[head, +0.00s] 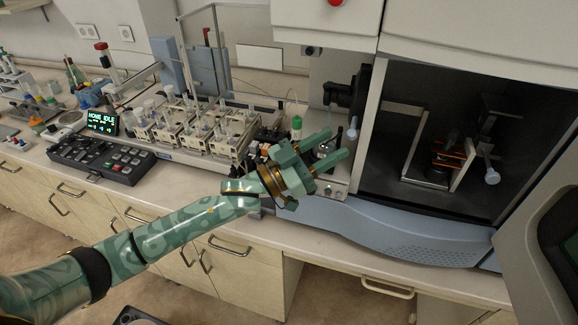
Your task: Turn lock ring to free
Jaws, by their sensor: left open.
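My left gripper (337,146) is open, with two green fingers pointing right toward the instrument's front. No object shows between its fingers. The spectrometer's open dark chamber (395,170) lies to the right of the fingertips, apart from them. Inside it are copper-coloured loops (453,154) and a pale metal frame (406,110). I cannot pick out the lock ring for certain at this size. A black fitting (350,93) with a pale, round-ended part (352,131) is left of the chamber, just beyond the fingers. My right gripper is not in view.
An autosampler with racks of vials (190,130) stands on the bench to the left. A black control panel (100,158) and a small display (103,122) are farther left. A green-capped bottle (296,127) is behind my gripper. A chamber door (540,240) stands open at right.

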